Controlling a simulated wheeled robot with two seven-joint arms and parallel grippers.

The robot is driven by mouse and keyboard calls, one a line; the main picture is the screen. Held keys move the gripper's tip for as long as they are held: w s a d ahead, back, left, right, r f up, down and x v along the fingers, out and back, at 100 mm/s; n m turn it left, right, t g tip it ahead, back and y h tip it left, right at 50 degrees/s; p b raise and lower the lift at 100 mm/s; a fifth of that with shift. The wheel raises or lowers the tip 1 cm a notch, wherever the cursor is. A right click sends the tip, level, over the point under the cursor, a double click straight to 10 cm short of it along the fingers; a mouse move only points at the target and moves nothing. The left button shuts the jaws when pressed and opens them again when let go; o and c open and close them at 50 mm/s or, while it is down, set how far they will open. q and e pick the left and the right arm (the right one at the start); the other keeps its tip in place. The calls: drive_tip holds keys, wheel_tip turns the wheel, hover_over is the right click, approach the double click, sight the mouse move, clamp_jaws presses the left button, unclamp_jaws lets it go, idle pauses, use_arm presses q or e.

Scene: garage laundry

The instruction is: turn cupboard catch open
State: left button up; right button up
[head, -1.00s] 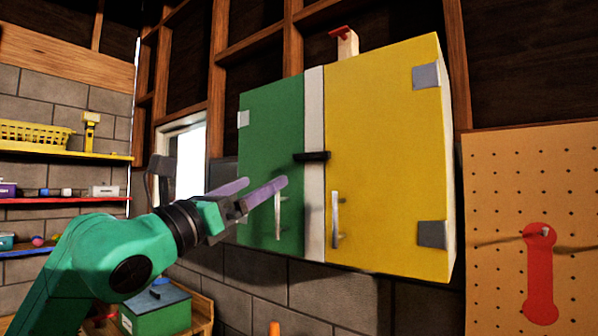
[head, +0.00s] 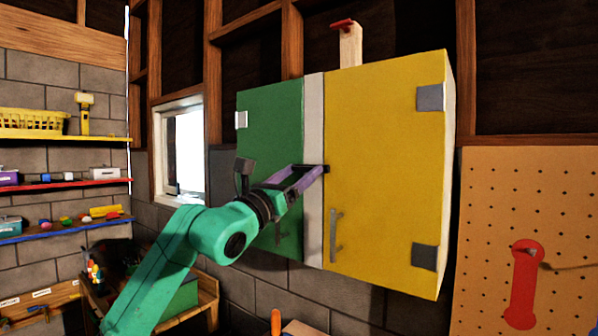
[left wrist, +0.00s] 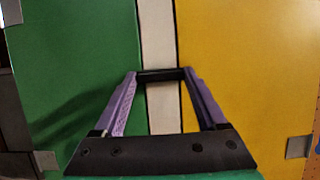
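The cupboard has a green door (head: 262,130) on the left and a yellow door (head: 385,160) on the right, with a white strip (head: 314,110) between them. Both doors are closed. The black catch (left wrist: 160,75) lies level across the strip in the left wrist view. My left gripper (head: 307,172) is at the catch, its purple fingers apart. In the left wrist view its fingertips (left wrist: 160,72) stand at the two ends of the catch; I cannot tell whether they touch it. The gripper hides most of the catch in the head view. My right gripper is not in view.
A metal handle (head: 335,235) is on the yellow door, below the gripper. A pegboard (head: 575,210) with a red tool hangs at the right. Shelves and a window (head: 180,150) are at the left.

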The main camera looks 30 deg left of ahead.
use_arm(q)
drive_tip(key=c, duration=0.6)
